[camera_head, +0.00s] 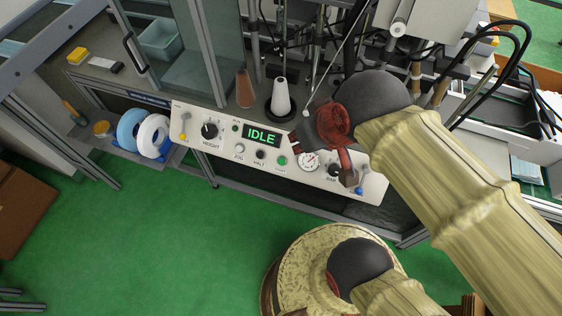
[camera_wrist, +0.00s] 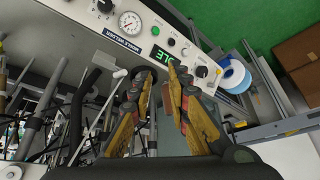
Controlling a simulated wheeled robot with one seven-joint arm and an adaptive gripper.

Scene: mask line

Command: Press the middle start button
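A slanted white control panel (camera_head: 222,153) carries a lit green "IDLE" display (camera_head: 262,136). Below the display are a white jog button (camera_head: 240,148), a dark halt button (camera_head: 260,154) and a green start button (camera_head: 282,160). In the wrist view the green button (camera_wrist: 171,42) shows just beyond my fingertips, with the display (camera_wrist: 160,54) partly behind them. My gripper (camera_head: 322,158) is over the right part of the panel, right of the start button. Its fingers (camera_wrist: 162,76) are parted with a gap and hold nothing. Contact with the panel cannot be told.
A round gauge (camera_head: 308,161), a damp knob (camera_head: 335,171) and a blue-tipped lever (camera_head: 359,190) lie right of the start button. A height knob (camera_head: 210,130) is at the left. A white spool cone (camera_head: 281,97), rods and cables crowd behind the panel. Green floor (camera_head: 170,240) lies in front.

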